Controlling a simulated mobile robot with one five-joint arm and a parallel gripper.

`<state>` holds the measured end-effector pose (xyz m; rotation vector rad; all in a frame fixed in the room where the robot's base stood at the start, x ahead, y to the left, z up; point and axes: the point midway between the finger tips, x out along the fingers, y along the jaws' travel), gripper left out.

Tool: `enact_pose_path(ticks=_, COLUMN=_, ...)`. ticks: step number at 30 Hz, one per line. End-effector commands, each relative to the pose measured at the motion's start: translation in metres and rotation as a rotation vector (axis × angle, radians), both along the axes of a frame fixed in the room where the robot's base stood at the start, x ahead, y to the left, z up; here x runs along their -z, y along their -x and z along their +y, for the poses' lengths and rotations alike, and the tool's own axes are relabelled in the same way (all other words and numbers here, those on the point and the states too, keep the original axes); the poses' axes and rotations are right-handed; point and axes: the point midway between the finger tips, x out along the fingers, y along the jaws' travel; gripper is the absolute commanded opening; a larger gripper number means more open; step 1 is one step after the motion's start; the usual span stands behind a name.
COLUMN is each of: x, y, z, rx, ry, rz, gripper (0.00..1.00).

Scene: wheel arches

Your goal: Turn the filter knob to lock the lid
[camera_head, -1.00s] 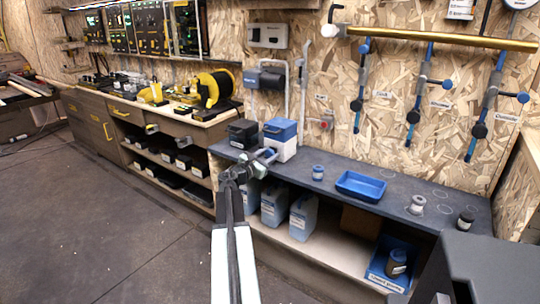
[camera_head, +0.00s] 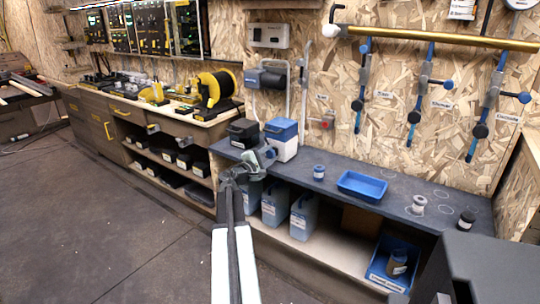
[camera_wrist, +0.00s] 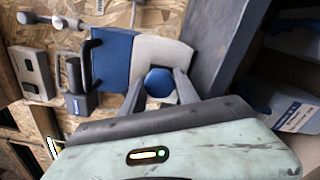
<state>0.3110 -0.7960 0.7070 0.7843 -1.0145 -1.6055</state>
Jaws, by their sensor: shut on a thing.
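The filter box has a blue lid (camera_head: 281,126) and a white body (camera_head: 285,150). It stands on the dark shelf top beside a black box. In the wrist view the blue lid (camera_wrist: 113,58) and white body (camera_wrist: 160,54) lie sideways. The blue round knob (camera_wrist: 159,82) is between my two fingers. My gripper (camera_head: 258,160) reaches to the front of the filter box. In the wrist view my gripper (camera_wrist: 160,84) is shut on the knob, one finger on each side. The knob's far side and the lid's latch detail are hidden.
A black box (camera_head: 243,133) stands just left of the filter box. A blue-lidded jar (camera_head: 319,172) and a blue tray (camera_head: 361,186) are to the right on the shelf top (camera_head: 400,196). Blue containers (camera_head: 304,215) stand below. The floor (camera_head: 110,200) at left is clear.

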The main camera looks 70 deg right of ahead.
Motion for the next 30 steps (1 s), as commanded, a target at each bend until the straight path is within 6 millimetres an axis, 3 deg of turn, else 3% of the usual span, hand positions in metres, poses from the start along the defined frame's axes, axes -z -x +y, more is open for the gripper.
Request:
enact_pose_path(ticks=15, x=0.001, y=0.0048, z=0.0007, rx=0.011, ry=0.115, rz=-0.443, gripper=0.0)
enact_pose_path(ticks=30, x=0.001, y=0.0056, z=0.0002, rx=0.012, ry=0.17, rz=-0.649, gripper=0.0)
